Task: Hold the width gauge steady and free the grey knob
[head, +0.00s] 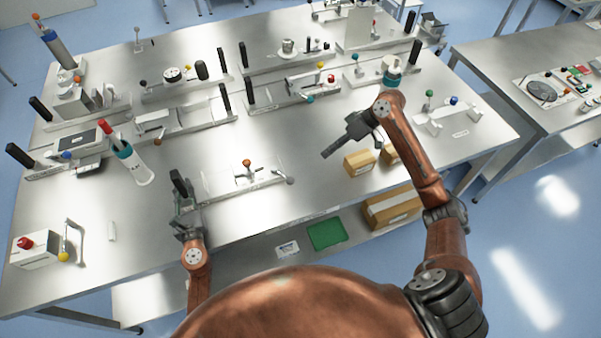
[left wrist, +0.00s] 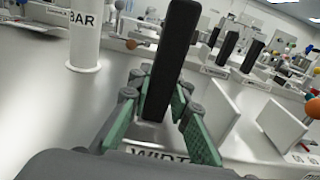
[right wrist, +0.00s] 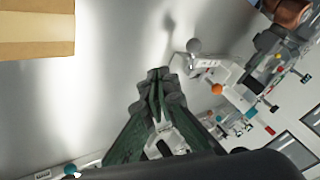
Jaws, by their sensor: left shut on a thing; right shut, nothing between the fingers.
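The width gauge (head: 222,188) lies near the front middle of the table, with a black upright handle (head: 179,182) at its left end. An orange knob (head: 246,162) stands over its middle, and the grey knob (head: 290,180) is at its right end. My left gripper (head: 184,200) is shut on the black handle; in the left wrist view the handle (left wrist: 174,60) stands between the green-padded fingers. My right gripper (head: 326,153) is shut and empty, above the table, right of and behind the grey knob. The right wrist view shows the grey knob (right wrist: 194,45) apart from the fingertips (right wrist: 156,76).
Two cardboard boxes (head: 359,163) stand right of my right gripper. Behind lie several other fixtures with black handles (head: 225,97). A white cylinder with a teal band (head: 134,165) stands to the left. Bare table lies between the gauge and the boxes.

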